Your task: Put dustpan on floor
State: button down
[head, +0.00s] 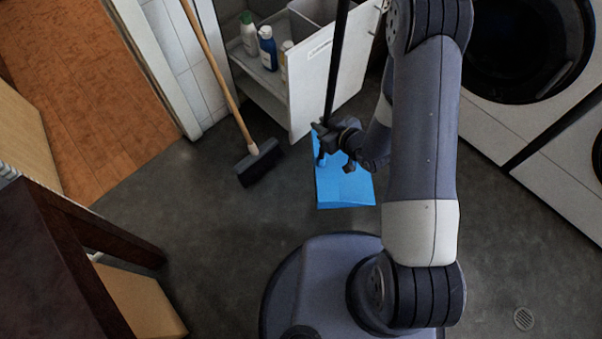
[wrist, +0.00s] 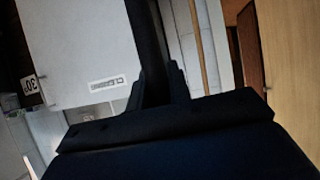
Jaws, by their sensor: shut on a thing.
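The blue dustpan (head: 344,186) with a long black handle (head: 337,62) is low over or on the dark grey floor (head: 220,215) in the head view; I cannot tell whether it touches. My gripper (head: 326,137) is shut on the handle, a little above the pan. The handle stands nearly upright. In the wrist view the black handle (wrist: 148,50) runs up between the fingers (wrist: 156,90). The pan is not in the wrist view, and my arm hides some floor to its right.
A broom (head: 259,162) leans by the white cabinet (head: 327,75), which has its drawer pulled out with several bottles (head: 267,47). White front-loading machines (head: 500,110) stand at the right. A dark wooden table (head: 55,255) is at the lower left. Floor between table and dustpan is clear.

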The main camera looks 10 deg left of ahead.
jog(key=s+a+f+n+g+y+b, duration=0.1)
jog(key=s+a+f+b, duration=0.1)
jog(key=f+b, duration=0.6)
jog(key=s+a+f+n+g+b, duration=0.2)
jog(key=f+b, duration=0.6)
jog(key=f, duration=0.8)
jog(key=shift+s+a+n+y, duration=0.3)
jog(key=shift+s+a+y, duration=0.15)
jog(key=shift+a, duration=0.25)
jog(key=shift+f+b, duration=0.6)
jog(key=shift+f, duration=0.05)
jog(key=c, duration=1.2)
grip_release()
jog(key=shift+c, duration=0.2)
jog(key=p+v, duration=0.3)
jog(key=v, duration=0.8)
jog(key=shift+w+r+p, duration=0.1)
jog(key=shift+w+p, duration=0.1)
jog(key=shift+p, duration=0.15)
